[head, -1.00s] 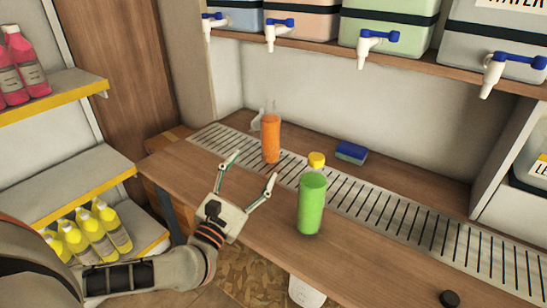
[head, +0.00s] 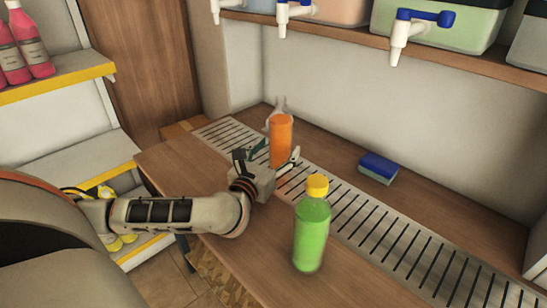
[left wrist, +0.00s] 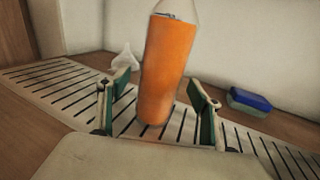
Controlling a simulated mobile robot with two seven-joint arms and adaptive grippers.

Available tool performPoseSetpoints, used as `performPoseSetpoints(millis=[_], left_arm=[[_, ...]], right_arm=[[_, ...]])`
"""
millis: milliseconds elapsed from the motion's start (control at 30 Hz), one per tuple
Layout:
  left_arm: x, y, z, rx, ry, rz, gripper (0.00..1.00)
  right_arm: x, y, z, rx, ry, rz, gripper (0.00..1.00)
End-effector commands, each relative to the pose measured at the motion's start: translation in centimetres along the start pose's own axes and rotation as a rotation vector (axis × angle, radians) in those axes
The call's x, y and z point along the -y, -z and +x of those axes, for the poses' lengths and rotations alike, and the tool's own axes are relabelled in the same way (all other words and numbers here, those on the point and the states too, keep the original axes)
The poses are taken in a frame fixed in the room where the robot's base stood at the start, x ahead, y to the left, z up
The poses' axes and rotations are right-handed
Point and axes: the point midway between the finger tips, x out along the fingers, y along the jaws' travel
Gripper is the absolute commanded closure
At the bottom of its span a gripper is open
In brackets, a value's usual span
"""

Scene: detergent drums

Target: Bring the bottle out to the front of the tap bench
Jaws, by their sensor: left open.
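An orange cylindrical bottle (head: 281,137) stands upright on the slotted drain strip of the tap bench; it also shows in the left wrist view (left wrist: 166,66). My left gripper (head: 272,161) is open at its lower part, on the front side. In the left wrist view the green-padded fingers (left wrist: 162,103) stand on either side of the bottle, with gaps visible. A green bottle with a yellow cap (head: 312,233) stands on the wood nearer the front, to the right of my gripper. My right gripper is not in view.
A blue and green sponge (head: 379,167) lies behind the drain strip (head: 378,232). Drums with blue-lever taps (head: 402,35) overhang from the shelf. Bare bench (head: 185,168) lies at the left front.

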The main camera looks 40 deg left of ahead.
Motion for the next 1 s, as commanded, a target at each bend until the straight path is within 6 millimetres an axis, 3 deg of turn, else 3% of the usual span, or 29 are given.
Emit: performPoseSetpoints(millis=[200, 500, 567, 733, 767, 800, 900, 933, 1000], left_arm=[[0.0, 0.1, 1.6, 0.000, 0.000, 0.001, 0.35], [0.0, 0.0, 1.8, 0.001, 0.001, 0.001, 0.35], [0.0, 0.0, 1.8, 0.001, 0.001, 0.001, 0.48], [0.0, 0.0, 1.7, 0.001, 0.001, 0.001, 0.93], [0.0, 0.0, 1.7, 0.001, 0.001, 0.001, 0.94], [0.0, 0.0, 1.7, 0.001, 0.001, 0.001, 0.66], [0.0, 0.0, 1.7, 0.001, 0.001, 0.001, 0.92], [0.0, -0.3, 1.8, 0.005, 0.001, 0.001, 0.97], [0.0, -0.3, 1.8, 0.005, 0.001, 0.001, 0.97]], right_arm=[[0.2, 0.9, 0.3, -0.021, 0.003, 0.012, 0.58], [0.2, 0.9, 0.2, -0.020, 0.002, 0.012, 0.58], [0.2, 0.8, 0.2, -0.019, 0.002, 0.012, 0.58], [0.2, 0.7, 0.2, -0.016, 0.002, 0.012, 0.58], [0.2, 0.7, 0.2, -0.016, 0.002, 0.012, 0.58], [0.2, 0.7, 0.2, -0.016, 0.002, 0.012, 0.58], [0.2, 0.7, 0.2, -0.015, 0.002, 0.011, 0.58], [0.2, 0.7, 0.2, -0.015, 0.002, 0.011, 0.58], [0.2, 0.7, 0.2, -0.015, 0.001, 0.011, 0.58]])
